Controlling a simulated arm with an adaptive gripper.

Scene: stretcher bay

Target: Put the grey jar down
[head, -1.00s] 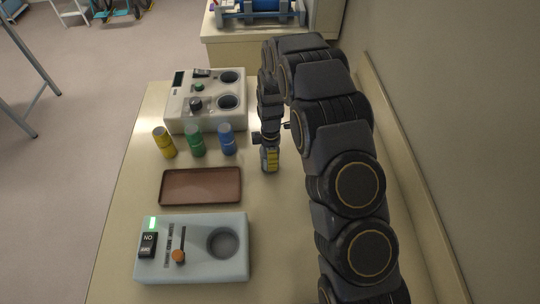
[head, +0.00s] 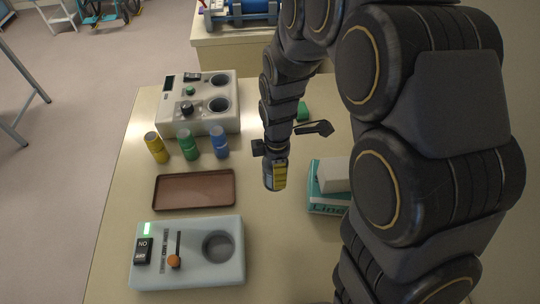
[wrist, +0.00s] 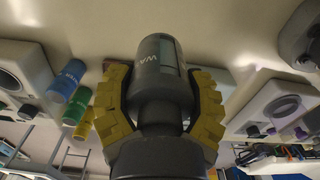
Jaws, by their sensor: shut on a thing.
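My gripper (head: 277,172) hangs over the table to the right of the brown tray (head: 195,205) in the head view. In the wrist view its yellow-padded fingers (wrist: 160,88) are shut around the grey jar (wrist: 158,58), one on each side. The jar is dark grey with a lighter upper part and white lettering, partly cut off. In the head view only a sliver of the jar (head: 268,180) shows beside the yellow fingers. I cannot tell whether its base touches the table.
Yellow (head: 156,147), green (head: 188,145) and blue (head: 220,142) jars stand behind the tray. A two-well machine (head: 180,118) is behind them; a one-well machine (head: 200,270) is in front. A teal-and-white box (head: 325,205) lies to the right.

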